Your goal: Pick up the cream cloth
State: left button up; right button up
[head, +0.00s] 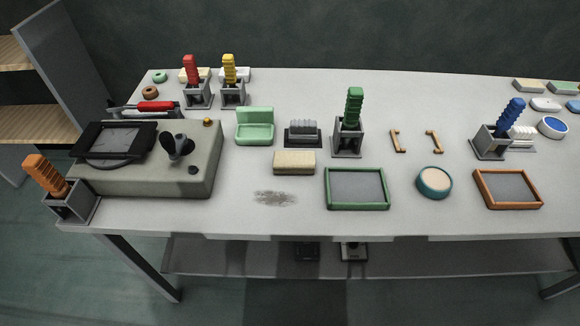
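A cream, block-shaped item (294,168) that may be the folded cream cloth lies flat on the grey table (240,215), left of centre. It sits just behind a dark smudge (275,198) on the tabletop and left of a green-framed tray. I cannot tell for sure whether it is cloth. Nothing touches it from above. Neither of my grippers shows in the head view.
A grey console (150,180) with a screen and dark knob stands at left. A green-handled tool in a grey holder (348,142), the green-framed tray (357,203) and a green seat-shaped piece (254,132) surround the cream item. The table's front edge is mostly clear.

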aim_at(291, 162)
jog(key=l+u, duration=0.4)
jog(key=k+l+u, duration=0.15)
jog(key=l+u, duration=0.2)
jog(key=k+l+u, duration=0.15)
jog(key=l+u, duration=0.25)
